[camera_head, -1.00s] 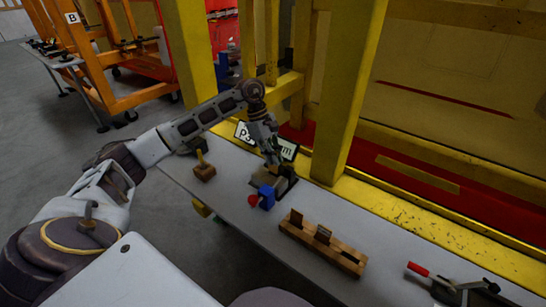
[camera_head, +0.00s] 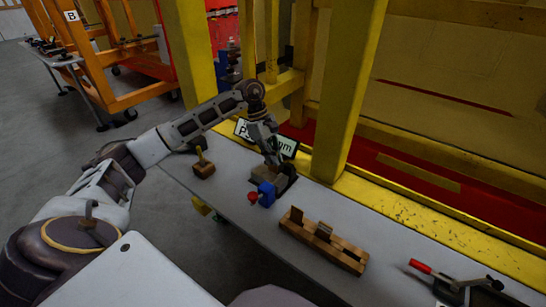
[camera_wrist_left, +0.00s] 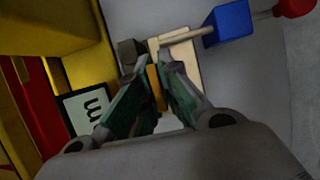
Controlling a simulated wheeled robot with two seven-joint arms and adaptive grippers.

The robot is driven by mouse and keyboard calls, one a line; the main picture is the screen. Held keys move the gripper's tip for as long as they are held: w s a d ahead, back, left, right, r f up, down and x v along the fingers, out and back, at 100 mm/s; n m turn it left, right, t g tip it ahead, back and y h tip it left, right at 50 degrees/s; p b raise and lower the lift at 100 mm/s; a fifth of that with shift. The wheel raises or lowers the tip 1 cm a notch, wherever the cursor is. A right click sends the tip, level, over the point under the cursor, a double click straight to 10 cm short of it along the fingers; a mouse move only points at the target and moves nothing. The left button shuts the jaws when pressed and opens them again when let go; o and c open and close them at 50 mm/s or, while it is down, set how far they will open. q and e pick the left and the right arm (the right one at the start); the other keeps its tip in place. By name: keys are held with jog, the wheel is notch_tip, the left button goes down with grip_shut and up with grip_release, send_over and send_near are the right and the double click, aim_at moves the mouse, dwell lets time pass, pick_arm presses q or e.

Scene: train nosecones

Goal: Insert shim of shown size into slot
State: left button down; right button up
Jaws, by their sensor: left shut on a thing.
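My left gripper (camera_head: 272,161) points down over the clamp fixture on the grey table. The fixture has a beige block (camera_wrist_left: 187,60), a blue block (camera_head: 266,194) and a red knob (camera_head: 253,197). In the left wrist view, the gripper (camera_wrist_left: 155,68) is shut on a thin brownish shim (camera_wrist_left: 155,88), mostly hidden between the fingers. The fixture's beige part lies just beyond the fingertips; I cannot tell whether the shim is in the slot. A sign (camera_head: 287,146) behind the gripper is partly covered, with "m" readable. My right gripper is not in view.
A wooden rack (camera_head: 345,259) with upright shims (camera_head: 323,231) stands to the right. A small wooden block with a yellow handle (camera_head: 203,168) stands to the left. A red-handled clamp (camera_head: 420,266) lies at the far right. A yellow post (camera_head: 347,100) rises close behind the gripper.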

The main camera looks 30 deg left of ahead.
aim_at(276, 174)
pick_arm(q)
jog(key=shift+f+b, duration=0.55)
jog(key=shift+f, duration=0.2)
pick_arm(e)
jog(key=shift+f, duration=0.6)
pick_arm(q)
jog(key=shift+f, duration=0.15)
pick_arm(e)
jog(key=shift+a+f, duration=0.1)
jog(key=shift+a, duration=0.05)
pick_arm(q)
jog(key=shift+f, duration=0.2)
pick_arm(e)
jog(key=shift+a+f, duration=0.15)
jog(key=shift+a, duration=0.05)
pick_arm(q)
jog(key=shift+f+b, duration=0.6)
jog(key=shift+b, duration=0.15)
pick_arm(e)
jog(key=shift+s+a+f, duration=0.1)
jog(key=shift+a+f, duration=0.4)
pick_arm(q)
jog(key=shift+r, duration=0.3)
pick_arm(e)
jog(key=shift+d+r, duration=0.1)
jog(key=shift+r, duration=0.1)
pick_arm(q)
jog(key=shift+r+p, duration=0.35)
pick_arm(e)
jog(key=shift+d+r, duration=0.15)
